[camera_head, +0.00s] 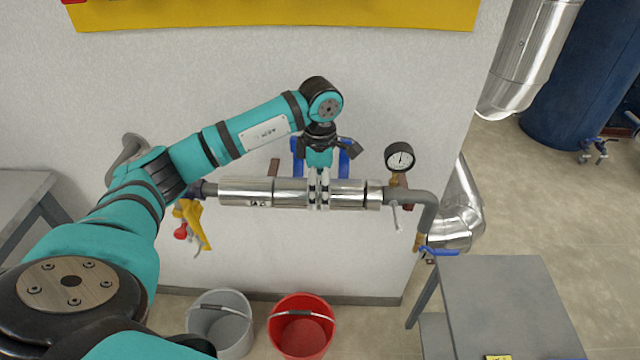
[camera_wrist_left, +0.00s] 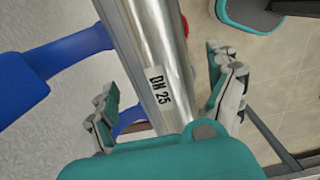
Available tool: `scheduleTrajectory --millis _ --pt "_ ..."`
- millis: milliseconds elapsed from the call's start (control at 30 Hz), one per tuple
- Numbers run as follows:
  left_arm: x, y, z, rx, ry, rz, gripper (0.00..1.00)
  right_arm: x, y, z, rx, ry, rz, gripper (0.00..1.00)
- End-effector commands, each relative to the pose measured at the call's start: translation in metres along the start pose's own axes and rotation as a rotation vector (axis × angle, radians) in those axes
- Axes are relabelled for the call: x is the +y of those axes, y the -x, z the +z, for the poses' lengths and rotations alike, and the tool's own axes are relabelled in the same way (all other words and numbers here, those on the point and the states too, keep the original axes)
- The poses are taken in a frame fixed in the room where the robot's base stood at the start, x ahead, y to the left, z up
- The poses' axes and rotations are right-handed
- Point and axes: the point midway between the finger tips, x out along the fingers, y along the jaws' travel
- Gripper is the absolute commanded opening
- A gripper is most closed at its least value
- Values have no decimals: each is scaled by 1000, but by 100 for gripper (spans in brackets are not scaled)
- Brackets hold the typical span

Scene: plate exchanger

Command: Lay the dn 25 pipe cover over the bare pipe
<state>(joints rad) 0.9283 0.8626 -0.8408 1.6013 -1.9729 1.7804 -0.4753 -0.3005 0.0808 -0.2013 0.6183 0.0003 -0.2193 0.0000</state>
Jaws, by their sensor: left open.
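The shiny DN 25 pipe cover (camera_wrist_left: 157,75) runs between my left gripper's fingers in the left wrist view, with its black "DN 25" label facing the camera. In the head view shiny metal cladding (camera_head: 348,194) lies along the horizontal pipe (camera_head: 408,196) by the wall, on both sides of my left gripper. My left gripper (camera_head: 319,190) points down over this cladding, its open fingers (camera_wrist_left: 167,88) on either side of it. The gripper hides the middle of the cladding, so I cannot tell where the cover's ends lie. My right gripper is not in view.
A pressure gauge (camera_head: 399,157) and a grey elbow stand right of the cladding. A yellow-handled valve (camera_head: 190,212) is at its left. Blue brackets (camera_head: 345,158) sit behind. A grey bucket (camera_head: 221,325) and red bucket (camera_head: 301,330) stand below. A grey table (camera_head: 510,300) is at right.

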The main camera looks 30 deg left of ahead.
Motion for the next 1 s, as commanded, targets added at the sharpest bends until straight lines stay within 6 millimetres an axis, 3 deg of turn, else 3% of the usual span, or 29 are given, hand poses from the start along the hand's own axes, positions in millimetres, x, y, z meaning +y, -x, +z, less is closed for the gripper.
scheduleTrajectory --millis 167,600,800,1000 --pt "1 17 1 -3 1 3 90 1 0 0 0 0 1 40" --pt "1 103 1 -2 1 3 90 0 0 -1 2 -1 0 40" --pt "0 119 0 -1 0 1 90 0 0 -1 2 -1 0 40" --pt "0 120 0 -1 0 0 90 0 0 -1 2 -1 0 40"
